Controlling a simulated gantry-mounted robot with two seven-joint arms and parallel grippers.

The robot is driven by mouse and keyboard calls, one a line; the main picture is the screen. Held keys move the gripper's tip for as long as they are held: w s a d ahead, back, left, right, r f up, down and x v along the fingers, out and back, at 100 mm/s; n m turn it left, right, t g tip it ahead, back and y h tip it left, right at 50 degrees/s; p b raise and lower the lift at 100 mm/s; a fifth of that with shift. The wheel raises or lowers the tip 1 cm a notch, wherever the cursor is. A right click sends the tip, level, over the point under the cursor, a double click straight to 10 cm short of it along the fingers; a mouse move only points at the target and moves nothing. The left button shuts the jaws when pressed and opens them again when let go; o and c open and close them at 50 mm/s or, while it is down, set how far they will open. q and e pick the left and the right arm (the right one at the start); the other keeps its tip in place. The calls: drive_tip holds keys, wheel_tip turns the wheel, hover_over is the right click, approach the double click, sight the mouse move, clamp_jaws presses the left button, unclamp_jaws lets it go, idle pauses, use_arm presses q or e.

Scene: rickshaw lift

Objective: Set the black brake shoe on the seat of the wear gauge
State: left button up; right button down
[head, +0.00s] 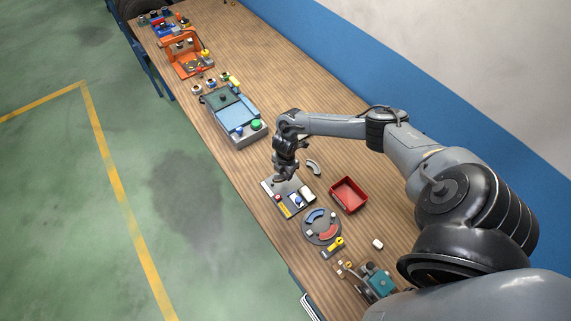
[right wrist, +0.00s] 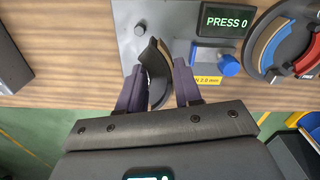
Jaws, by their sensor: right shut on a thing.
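My right gripper (right wrist: 159,68) is shut on the black brake shoe (right wrist: 157,77), a curved dark piece with a tan lining, seen in the right wrist view between the two purple fingers. The wear gauge (right wrist: 126,22) is a grey plate with a small round knob, a "PRESS 0" display (right wrist: 227,20) and a blue button (right wrist: 229,64). The shoe is over the gauge's plate; I cannot tell whether it touches it. In the head view my right gripper (head: 283,176) points down at the gauge (head: 300,209), hiding the shoe and part of the plate. My left gripper is not in view.
A round tray (head: 310,239) with blue and red shoes lies beside the gauge. A red bin (head: 348,195) and a loose grey curved piece (head: 314,167) are on the wall side. A blue-topped fixture (head: 238,115) stands farther up the bench, with bare wood between.

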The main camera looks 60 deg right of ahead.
sight(285, 184)
drive_tip(key=shift+f+b, duration=0.8)
drive_tip(key=shift+f, duration=0.1)
wheel_tip(285, 184, down, 3)
drive_tip(key=b, duration=0.2)
drive_tip(key=shift+r+b, duration=0.15)
drive_tip(key=shift+b, duration=0.2)
drive_tip(key=shift+f+b, duration=0.6)
drive_tip(key=shift+f, duration=0.25)
drive_tip(key=shift+f, duration=0.2)
idle(0.4)
drive_tip(key=shift+f, duration=0.2)
idle(0.8)
